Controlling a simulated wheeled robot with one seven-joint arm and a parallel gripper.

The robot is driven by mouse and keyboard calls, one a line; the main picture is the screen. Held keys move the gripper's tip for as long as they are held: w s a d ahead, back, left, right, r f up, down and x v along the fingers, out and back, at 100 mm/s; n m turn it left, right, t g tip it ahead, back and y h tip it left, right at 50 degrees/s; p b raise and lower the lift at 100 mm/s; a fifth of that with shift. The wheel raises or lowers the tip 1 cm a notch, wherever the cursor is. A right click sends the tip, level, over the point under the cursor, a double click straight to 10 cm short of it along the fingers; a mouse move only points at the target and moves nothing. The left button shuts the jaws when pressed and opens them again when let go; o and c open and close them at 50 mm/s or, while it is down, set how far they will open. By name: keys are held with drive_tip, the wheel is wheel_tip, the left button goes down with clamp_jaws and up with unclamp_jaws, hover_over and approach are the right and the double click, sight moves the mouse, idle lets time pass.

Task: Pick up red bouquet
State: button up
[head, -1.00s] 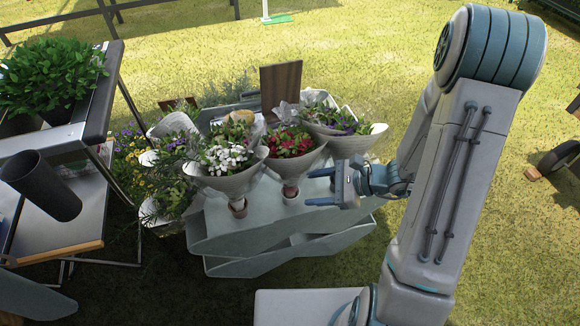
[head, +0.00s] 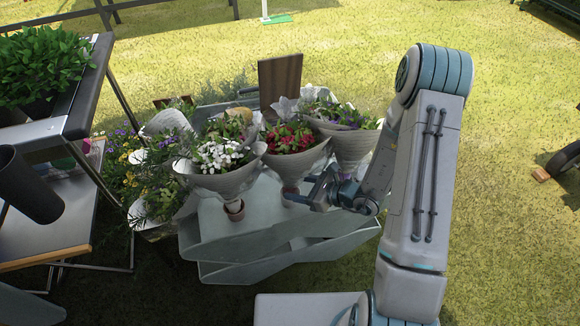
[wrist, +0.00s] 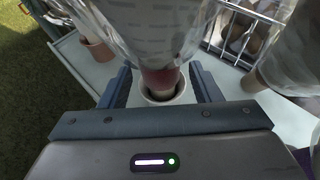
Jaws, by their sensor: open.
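The red bouquet (head: 291,146) stands upright in a pale paper cone on the grey-green stepped stand, between a white-flowered bouquet (head: 221,158) and a purple-flowered one (head: 346,116). My gripper (head: 303,193) is at the narrow lower part of the red bouquet's wrap. In the wrist view the open fingers (wrist: 160,88) lie on either side of the wrapped stem (wrist: 160,76), which sits in a small pot (wrist: 163,97). Gaps show between the fingers and the stem. The flower heads are out of the wrist view.
The stand (head: 240,248) carries several bouquets close together. A wooden board (head: 280,86) rises behind them. In the wrist view another pot (wrist: 97,46) is at upper left and another wrap (wrist: 290,60) close at right. A plant rack (head: 60,190) stands at left; grass is open at right.

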drive_tip(key=b+x, duration=0.1)
drive_tip(key=x, duration=0.4)
drive_tip(key=shift+a+f, duration=0.1)
drive_tip(key=shift+f, duration=0.05)
clamp_jaws()
